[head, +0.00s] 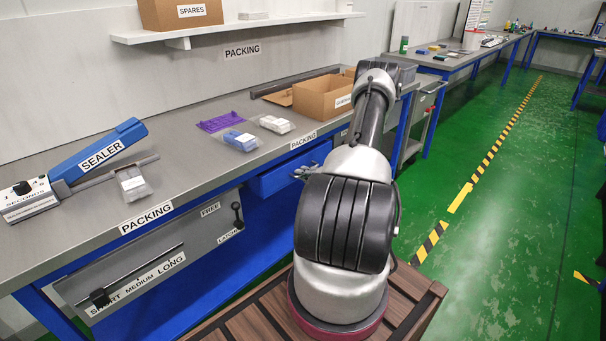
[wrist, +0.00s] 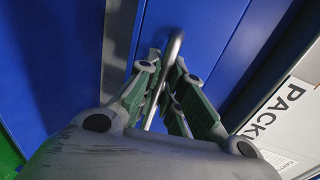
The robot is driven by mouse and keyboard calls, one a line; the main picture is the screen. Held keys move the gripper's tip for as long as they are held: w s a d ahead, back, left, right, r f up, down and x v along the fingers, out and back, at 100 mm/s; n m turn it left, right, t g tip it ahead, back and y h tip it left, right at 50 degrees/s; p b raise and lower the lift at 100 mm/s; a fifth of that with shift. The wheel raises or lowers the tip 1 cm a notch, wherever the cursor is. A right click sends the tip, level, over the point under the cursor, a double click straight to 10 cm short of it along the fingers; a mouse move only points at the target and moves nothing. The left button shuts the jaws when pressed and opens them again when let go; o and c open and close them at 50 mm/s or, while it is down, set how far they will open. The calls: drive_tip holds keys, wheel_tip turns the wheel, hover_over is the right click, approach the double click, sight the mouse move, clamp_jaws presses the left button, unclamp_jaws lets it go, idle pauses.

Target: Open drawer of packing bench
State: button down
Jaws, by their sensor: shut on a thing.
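The packing bench (head: 190,165) runs along the wall at the left in the head view, with a grey top and blue frame. Its blue drawer (head: 272,182) is under the top, left of my arm. I cannot tell whether the drawer stands out from the bench. My gripper (head: 305,172) is at the drawer's front, partly hidden by my arm. In the wrist view, my gripper (wrist: 164,80) has its green-padded fingers closed on a bent metal bar handle (wrist: 175,45) against the blue drawer front (wrist: 205,35).
A latch panel (head: 150,260) with a slider and a black knob hangs left of the drawer. A sealer (head: 100,153), bagged parts and an open carton (head: 322,100) are on the bench. Green floor (head: 500,220) is open to the right.

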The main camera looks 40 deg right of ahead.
drive_tip(key=f+v, duration=0.2)
drive_tip(key=v, duration=1)
drive_tip(key=s+f+v, duration=0.1)
drive_tip(key=f+v, duration=0.2)
drive_tip(key=v, duration=0.9)
drive_tip(key=shift+s+d, duration=0.2)
drive_tip(key=shift+s, duration=0.25)
drive_tip(key=c, duration=1.5)
unclamp_jaws()
drive_tip(key=shift+c, duration=0.2)
drive_tip(key=v, duration=1.2)
drive_tip(key=shift+d, duration=0.1)
drive_tip(key=shift+w, duration=0.1)
